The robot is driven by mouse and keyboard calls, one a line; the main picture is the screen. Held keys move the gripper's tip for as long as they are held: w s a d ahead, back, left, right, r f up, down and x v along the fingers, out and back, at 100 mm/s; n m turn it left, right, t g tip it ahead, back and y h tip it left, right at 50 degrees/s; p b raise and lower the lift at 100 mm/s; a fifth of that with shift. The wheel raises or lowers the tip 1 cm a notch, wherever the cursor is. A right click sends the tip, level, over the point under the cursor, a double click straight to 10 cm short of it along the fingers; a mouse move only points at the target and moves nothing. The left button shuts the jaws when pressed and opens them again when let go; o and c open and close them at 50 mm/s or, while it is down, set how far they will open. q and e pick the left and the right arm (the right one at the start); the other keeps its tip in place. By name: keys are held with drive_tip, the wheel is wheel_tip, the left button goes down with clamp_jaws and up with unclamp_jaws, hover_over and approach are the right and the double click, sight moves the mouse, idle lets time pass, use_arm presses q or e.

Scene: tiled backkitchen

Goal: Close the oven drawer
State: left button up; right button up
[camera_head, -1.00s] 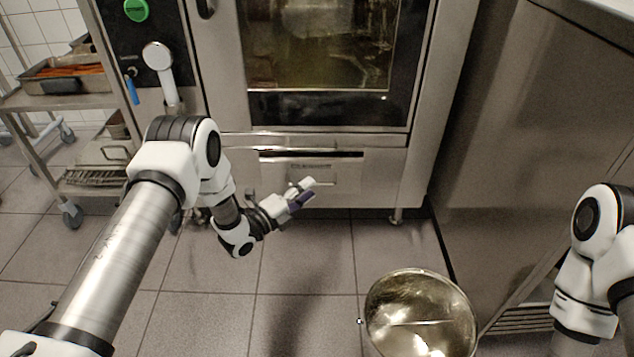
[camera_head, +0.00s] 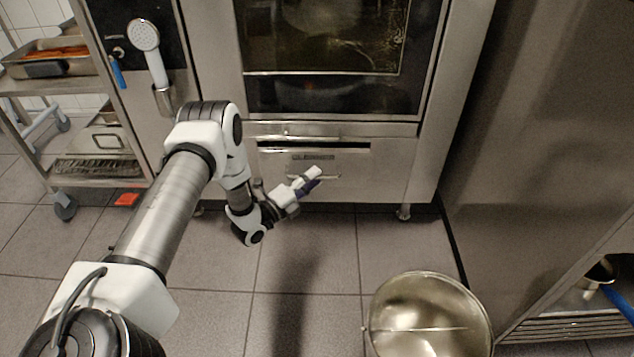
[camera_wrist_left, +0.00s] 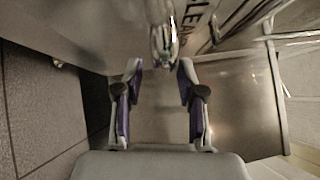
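The oven drawer (camera_head: 380,170) is the steel panel below the oven's glass door, with a small label and a thin bar handle (camera_head: 330,177). A dark slot shows along its top; how far it stands out is hard to tell. My left gripper (camera_head: 312,181) is just in front of the handle, low above the floor. In the left wrist view my left gripper (camera_wrist_left: 159,70) is open, its two fingers apart. The shiny handle (camera_wrist_left: 163,45) lies just beyond and between the fingertips; contact is unclear. My right gripper is out of view.
A large metal bowl (camera_head: 425,315) stands front right. A steel cabinet (camera_head: 550,140) bounds the right side. A wheeled rack (camera_head: 75,180) with trays stands at left, with a red object (camera_head: 127,199) on the floor. A hand shower (camera_head: 147,45) hangs beside the oven.

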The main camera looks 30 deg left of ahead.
use_arm(q)
drive_tip(key=shift+w+d+r, duration=0.15)
drive_tip(key=shift+w, duration=0.55)
clamp_jaws()
drive_tip(key=w+a, duration=0.2)
drive_tip(key=w, duration=0.1)
drive_tip(key=shift+w+a+r+b, duration=0.1)
drive_tip(key=shift+w+a+b, duration=0.1)
drive_tip(key=shift+b, duration=0.15)
drive_tip(key=shift+c, duration=0.4)
unclamp_jaws()
drive_tip(key=shift+d, duration=0.1)
drive_tip(key=shift+o, duration=0.4)
drive_tip(key=shift+w, duration=0.1)
drive_tip(key=v, duration=1.2)
